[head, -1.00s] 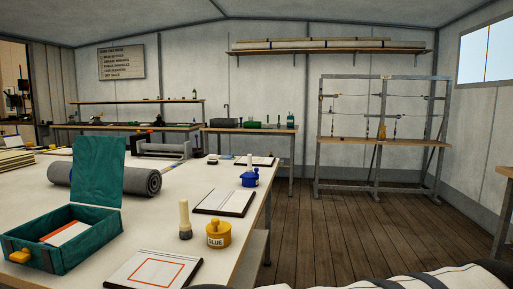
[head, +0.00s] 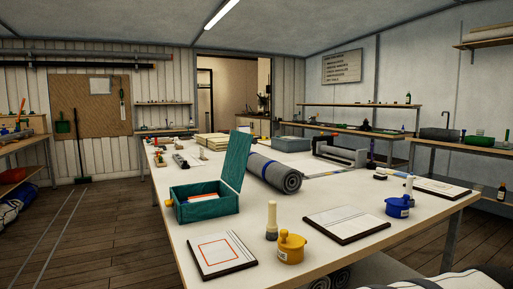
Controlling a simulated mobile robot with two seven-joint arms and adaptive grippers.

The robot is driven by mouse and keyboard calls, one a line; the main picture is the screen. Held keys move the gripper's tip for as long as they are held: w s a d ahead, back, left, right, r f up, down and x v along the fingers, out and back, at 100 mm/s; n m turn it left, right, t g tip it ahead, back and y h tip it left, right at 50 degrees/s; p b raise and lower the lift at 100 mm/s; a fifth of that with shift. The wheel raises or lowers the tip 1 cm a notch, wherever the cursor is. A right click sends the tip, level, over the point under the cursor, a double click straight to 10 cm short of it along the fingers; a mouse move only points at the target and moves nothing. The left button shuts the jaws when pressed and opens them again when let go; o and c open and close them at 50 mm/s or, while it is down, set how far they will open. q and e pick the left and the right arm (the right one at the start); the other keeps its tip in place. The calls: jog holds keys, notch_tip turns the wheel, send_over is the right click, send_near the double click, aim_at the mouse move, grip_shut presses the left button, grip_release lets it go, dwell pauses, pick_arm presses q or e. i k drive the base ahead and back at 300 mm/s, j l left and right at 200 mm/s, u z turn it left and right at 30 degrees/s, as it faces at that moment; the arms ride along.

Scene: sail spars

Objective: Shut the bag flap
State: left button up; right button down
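The bag is a teal open-topped box (head: 212,207) on the white table, left of the table's middle. Its teal flap (head: 236,160) stands up, open, along the bag's right side. White and orange contents (head: 203,197) show inside. A yellow piece (head: 168,203) sits at the bag's left end. Neither of my grippers is in the head view.
On the white table (head: 330,258), a grey roll (head: 276,174) lies just right of the flap. A yellow glue pot (head: 291,249), a pale-handled tool (head: 271,220), a blue pot (head: 397,207) and flat boards (head: 222,254) stand nearer. Wooden floor (head: 100,230) is clear at left.

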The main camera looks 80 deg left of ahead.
aim_at(238, 151)
jog(key=i+u, duration=0.1)
jog(key=u, duration=0.35)
jog(key=i+l+u, duration=0.1)
jog(key=u, duration=0.3)
jog(key=i+l+u, duration=0.1)
jog(key=u, duration=0.35)
jog(key=i+l+u, duration=0.1)
jog(key=u, duration=0.3)
jog(key=l+u, duration=0.25)
jog(key=u, duration=0.2)
